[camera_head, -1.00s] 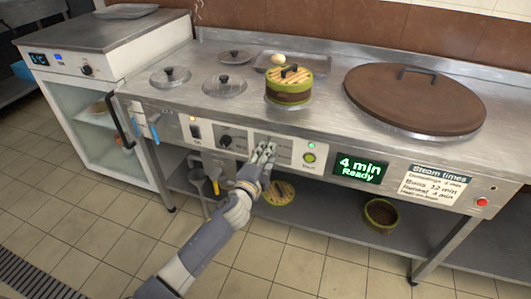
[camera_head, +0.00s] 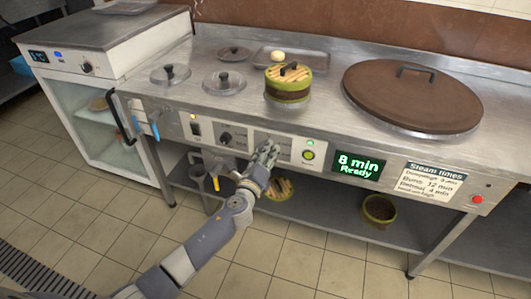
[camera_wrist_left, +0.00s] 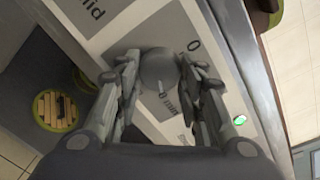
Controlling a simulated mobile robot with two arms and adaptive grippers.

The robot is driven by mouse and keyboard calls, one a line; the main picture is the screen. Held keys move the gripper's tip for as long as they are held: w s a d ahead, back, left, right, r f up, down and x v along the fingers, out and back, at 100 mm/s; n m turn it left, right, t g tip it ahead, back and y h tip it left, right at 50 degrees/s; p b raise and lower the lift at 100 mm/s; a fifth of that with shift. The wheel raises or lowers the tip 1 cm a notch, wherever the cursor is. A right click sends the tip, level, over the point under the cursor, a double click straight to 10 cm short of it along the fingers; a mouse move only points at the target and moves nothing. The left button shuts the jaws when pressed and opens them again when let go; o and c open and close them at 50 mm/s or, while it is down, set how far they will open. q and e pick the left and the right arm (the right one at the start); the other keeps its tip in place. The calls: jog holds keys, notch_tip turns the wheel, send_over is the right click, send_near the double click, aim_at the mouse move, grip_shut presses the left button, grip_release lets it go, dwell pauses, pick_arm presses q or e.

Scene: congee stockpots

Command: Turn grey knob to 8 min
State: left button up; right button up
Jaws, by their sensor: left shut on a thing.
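My left gripper (camera_head: 266,152) is at the front panel of the steamer counter, over the timer section. In the left wrist view its two fingers (camera_wrist_left: 161,82) are closed around a round grey knob (camera_wrist_left: 160,66), one on each side. The markings "0" and "min" show on the panel around the knob. In the head view the gripper hides the knob. The green display (camera_head: 357,165) reads "8 min Ready". My right gripper is not in view.
A black knob (camera_head: 226,138) and a lit green button (camera_head: 309,155) flank the gripper on the panel. A bamboo steamer (camera_head: 289,82), pot lids and a big brown lid (camera_head: 412,94) stand on the counter. A steam times sign (camera_head: 431,182) is at right.

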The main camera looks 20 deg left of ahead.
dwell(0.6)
pick_arm(q)
jog(key=o, duration=1.1)
jog(key=s, duration=1.2)
jog(key=shift+r, duration=0.35)
